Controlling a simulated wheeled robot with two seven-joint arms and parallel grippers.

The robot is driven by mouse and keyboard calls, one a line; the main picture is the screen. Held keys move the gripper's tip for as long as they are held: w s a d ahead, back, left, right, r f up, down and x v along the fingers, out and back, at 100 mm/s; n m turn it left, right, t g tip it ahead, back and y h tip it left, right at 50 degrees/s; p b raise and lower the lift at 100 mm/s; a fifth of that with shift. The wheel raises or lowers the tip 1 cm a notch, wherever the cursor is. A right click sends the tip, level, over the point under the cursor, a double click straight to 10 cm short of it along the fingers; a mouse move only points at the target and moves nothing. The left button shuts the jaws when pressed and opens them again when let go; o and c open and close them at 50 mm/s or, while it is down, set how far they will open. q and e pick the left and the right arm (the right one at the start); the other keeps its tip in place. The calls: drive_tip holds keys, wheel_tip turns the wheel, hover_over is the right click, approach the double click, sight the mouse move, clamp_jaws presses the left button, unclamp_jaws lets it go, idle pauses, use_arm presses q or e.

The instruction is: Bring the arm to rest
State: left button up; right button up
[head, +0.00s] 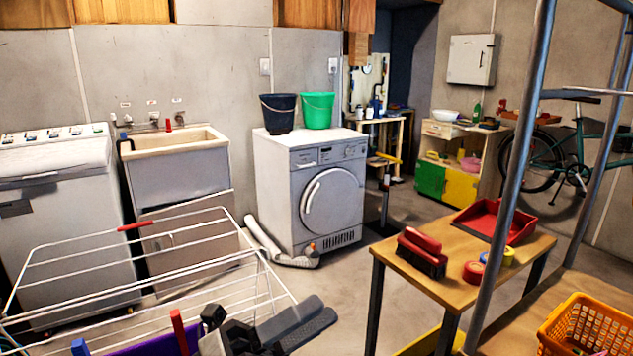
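My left gripper (326,311) shows at the bottom of the head view, its dark fingers pointing right and away from me. The two fingers lie close side by side with no clear gap, and nothing shows between them. It is in front of the right end of a white wire drying rack (140,255); I cannot tell whether it touches the rack. My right gripper is not in view.
A wooden table (405,262) at right holds a red-and-black brush (421,252), tape rolls and a red dustpan (494,220). An orange basket (590,325) and metal posts (510,185) stand nearer. A white washer (310,195) stands behind. Floor between is clear.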

use_arm(q)
drive_tip(key=w+a+f+n+t+y, duration=0.1)
drive_tip(key=a+f+n+t+y, duration=0.2)
drive_tip(key=f+n+y, duration=0.35)
drive_tip(key=a+f+n+t+y, duration=0.2)
drive_tip(key=f+n+t+y, duration=0.15)
drive_tip(key=n, duration=0.65)
drive_tip(key=w+a+f+n+t+y, duration=0.1)
drive_tip(key=a+f+n+t+y, duration=0.3)
drive_tip(key=n, duration=0.5)
drive_tip(key=s+a+f+n+g+y, duration=0.2)
drive_tip(key=s+f+n, duration=0.3)
drive_tip(key=f, duration=0.3)
drive_tip(key=s+a+f+n+g+y, duration=0.2)
drive_tip(key=s+f+n+g+y, duration=0.1)
drive_tip(key=f, duration=0.5)
drive_tip(key=s+n+g, duration=0.1)
drive_tip(key=s+n, duration=0.1)
drive_tip(key=s, duration=0.1)
drive_tip(key=shift+s+f, duration=0.2)
drive_tip(key=shift+f, duration=0.05)
drive_tip(key=shift+y, duration=0.3)
